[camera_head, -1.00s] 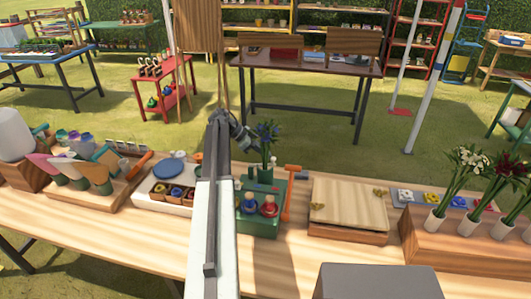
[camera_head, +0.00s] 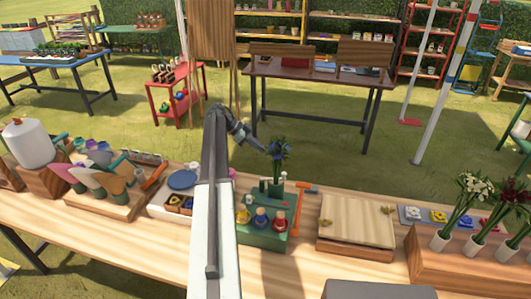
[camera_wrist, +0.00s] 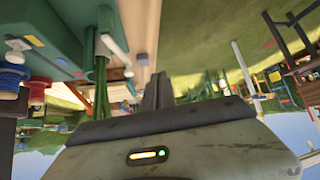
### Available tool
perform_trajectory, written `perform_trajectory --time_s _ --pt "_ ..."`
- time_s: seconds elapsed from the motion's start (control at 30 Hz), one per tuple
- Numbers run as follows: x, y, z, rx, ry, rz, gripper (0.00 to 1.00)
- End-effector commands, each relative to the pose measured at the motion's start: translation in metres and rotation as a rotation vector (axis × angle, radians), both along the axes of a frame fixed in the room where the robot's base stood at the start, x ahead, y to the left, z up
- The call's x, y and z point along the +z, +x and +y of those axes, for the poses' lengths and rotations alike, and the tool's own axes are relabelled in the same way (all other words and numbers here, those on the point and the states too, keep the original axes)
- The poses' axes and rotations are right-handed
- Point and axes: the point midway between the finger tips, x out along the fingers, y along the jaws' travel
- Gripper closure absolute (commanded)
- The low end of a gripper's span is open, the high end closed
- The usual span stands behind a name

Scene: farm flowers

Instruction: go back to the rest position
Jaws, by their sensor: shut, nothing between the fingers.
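My gripper (camera_head: 261,147) is at the end of my arm, above the far edge of the wooden table (camera_head: 150,252). In the wrist view its two fingers (camera_wrist: 158,90) are together with nothing between them. I cannot tell whether the tip touches the flowers. In the wrist view green stems (camera_wrist: 101,85) stand left of the fingers, apart from them.
Hand tools stand in a wooden tray (camera_head: 108,205) at the left. Open grass lies behind the table.

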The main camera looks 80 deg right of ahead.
Motion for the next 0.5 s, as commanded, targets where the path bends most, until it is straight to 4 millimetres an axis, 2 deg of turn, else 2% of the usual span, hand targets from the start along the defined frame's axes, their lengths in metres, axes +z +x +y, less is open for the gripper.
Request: perform_trajectory --time_s 0.03,0.1,0.5 --pt "0.0126 0.0061 -0.0061 0.001 0.0 0.0 1.0" --pt "0.0157 0.0111 -0.0088 0.001 0.0 0.0 1.0" --pt "0.014 0.0146 -0.0087 0.003 0.0 0.0 1.0"
